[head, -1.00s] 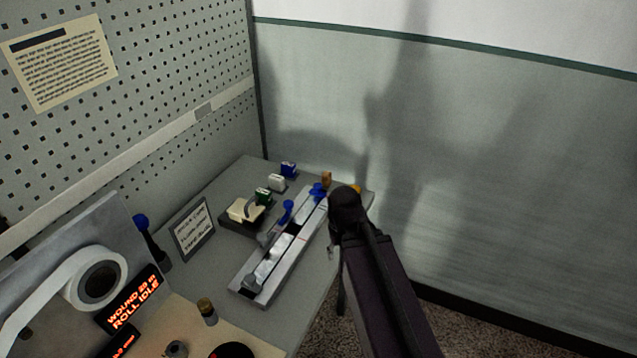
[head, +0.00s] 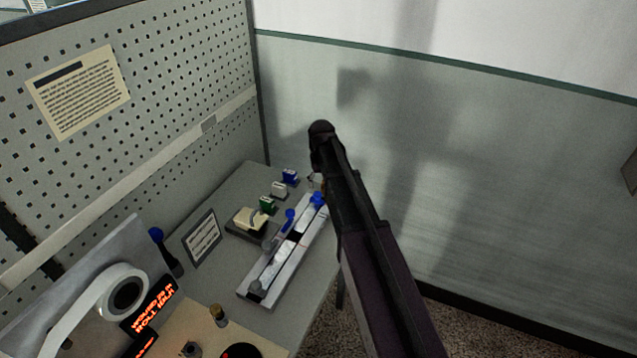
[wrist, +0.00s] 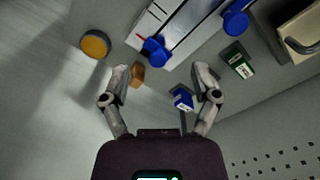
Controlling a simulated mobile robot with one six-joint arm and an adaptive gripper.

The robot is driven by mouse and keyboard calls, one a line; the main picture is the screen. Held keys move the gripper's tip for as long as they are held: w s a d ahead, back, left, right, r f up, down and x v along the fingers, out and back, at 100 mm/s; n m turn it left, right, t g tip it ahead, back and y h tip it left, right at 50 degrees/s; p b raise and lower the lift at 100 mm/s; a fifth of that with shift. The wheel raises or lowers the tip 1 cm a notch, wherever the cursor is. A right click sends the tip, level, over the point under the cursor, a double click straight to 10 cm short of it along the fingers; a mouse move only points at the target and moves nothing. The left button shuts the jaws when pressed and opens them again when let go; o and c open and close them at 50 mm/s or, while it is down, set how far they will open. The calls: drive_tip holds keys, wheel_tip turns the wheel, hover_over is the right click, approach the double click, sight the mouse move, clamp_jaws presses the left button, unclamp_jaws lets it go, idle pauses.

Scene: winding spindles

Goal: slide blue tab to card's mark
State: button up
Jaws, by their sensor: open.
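A pale metal slide rail (head: 262,268) lies along the bench's right edge. Two blue knobs show on it, a far one (head: 318,200) and a nearer one (head: 289,215); I cannot tell for sure which is the tab. The wrist view shows a blue knob (wrist: 156,52) near a thin red line on the rail and another (wrist: 235,22) farther right. My gripper (wrist: 160,74) is open and empty, apart from the knobs. The head view mostly hides it behind my arm. A small card (head: 202,238) stands left of the rail; its writing is too small to read.
A blue block (head: 290,177), a white one (head: 279,190) and a green one (head: 267,203) stand left of the rail. An orange piece (wrist: 138,75) is close to my left finger. A tape roll (head: 123,293) and lit display (head: 155,305) stand nearer. A pegboard bounds the left.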

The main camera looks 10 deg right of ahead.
wheel_tip(320, 180, up, 3)
drive_tip(key=p, duration=0.2)
hover_over(318, 194)
drive_tip(key=shift+a, duration=0.1)
drive_tip(key=shift+f+b, duration=0.25)
drive_tip(key=shift+b, duration=0.1)
wheel_tip(318, 194, down, 13)
drive_tip(key=b, duration=1.3)
drive_tip(key=shift+f, duration=0.15)
